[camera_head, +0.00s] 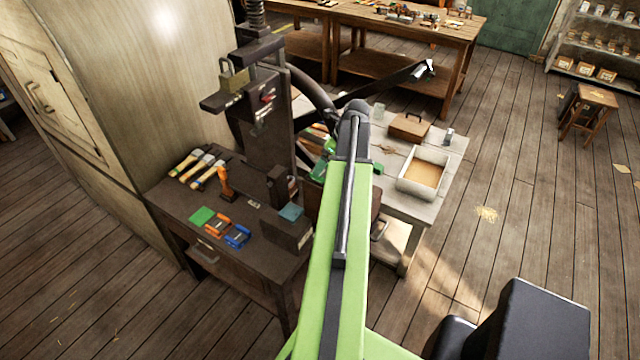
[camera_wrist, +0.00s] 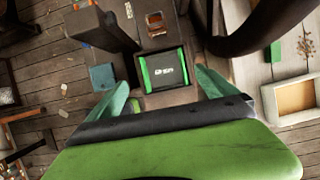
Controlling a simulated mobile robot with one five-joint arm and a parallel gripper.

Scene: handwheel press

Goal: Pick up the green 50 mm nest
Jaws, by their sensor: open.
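In the wrist view, the green nest (camera_wrist: 183,68) is a dark, squarish piece with bright green sides and pale lettering on its dark middle. It lies on a dark surface, just ahead of my gripper (camera_wrist: 161,80). My gripper is open, with one teal-green finger at each side of the nest's near part. I cannot tell whether either finger touches it. In the head view, my arm covers most of this spot, and I cannot make out the nest clearly there. A flat green square (camera_head: 202,215) lies on the dark bench.
The dark press (camera_head: 268,130) and its curved handwheel stand close behind my gripper. An orange nest (camera_head: 217,225) and a blue nest (camera_head: 237,237) lie on the dark bench (camera_head: 170,205). A pale table with a tray (camera_head: 445,160) is at right. Open floor lies farther right.

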